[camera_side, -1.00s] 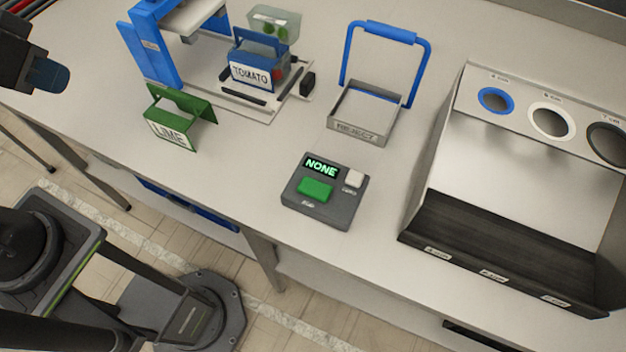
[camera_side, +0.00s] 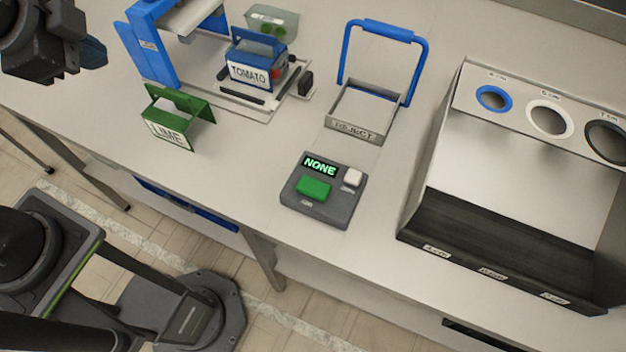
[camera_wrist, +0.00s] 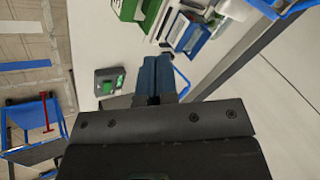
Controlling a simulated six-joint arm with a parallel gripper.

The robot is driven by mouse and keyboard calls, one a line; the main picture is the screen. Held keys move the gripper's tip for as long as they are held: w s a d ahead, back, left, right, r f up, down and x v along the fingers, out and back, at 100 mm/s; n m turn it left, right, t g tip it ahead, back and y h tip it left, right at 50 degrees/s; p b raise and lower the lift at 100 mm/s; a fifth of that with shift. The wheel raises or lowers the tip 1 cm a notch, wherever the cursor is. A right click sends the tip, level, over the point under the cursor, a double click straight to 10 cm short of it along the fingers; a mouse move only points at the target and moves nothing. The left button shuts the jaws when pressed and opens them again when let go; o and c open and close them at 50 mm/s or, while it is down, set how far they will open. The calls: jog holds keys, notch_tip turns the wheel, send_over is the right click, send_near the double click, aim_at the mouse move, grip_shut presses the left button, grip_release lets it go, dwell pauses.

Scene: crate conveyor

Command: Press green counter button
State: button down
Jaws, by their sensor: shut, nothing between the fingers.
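The counter box (camera_side: 322,212) is dark grey and sits on the table near its front edge in the side view. It carries a green button (camera_side: 313,187), a smaller white button (camera_side: 352,177) and a display (camera_side: 320,166) reading NONE. My gripper (camera_side: 97,52) is at the upper left of the side view, well away from the box. Its blue fingers (camera_wrist: 155,72) are together and empty in the wrist view.
A large sorting bin (camera_side: 450,236) stands right. Table around the box is clear.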

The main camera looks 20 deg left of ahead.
jog(key=w+d+m, duration=0.4)
jog(key=d+m, duration=0.2)
jog(key=m, duration=0.4)
jog(key=m+t+h, duration=0.2)
jog(key=m+h, duration=0.2)
jog(key=m, duration=2.5)
send_over(315, 190)
notch_tip(315, 190, down, 7)
jog(key=shift+f, duration=4.4)
jog(key=shift+f, duration=0.1)
jog(key=shift+f, duration=0.3)
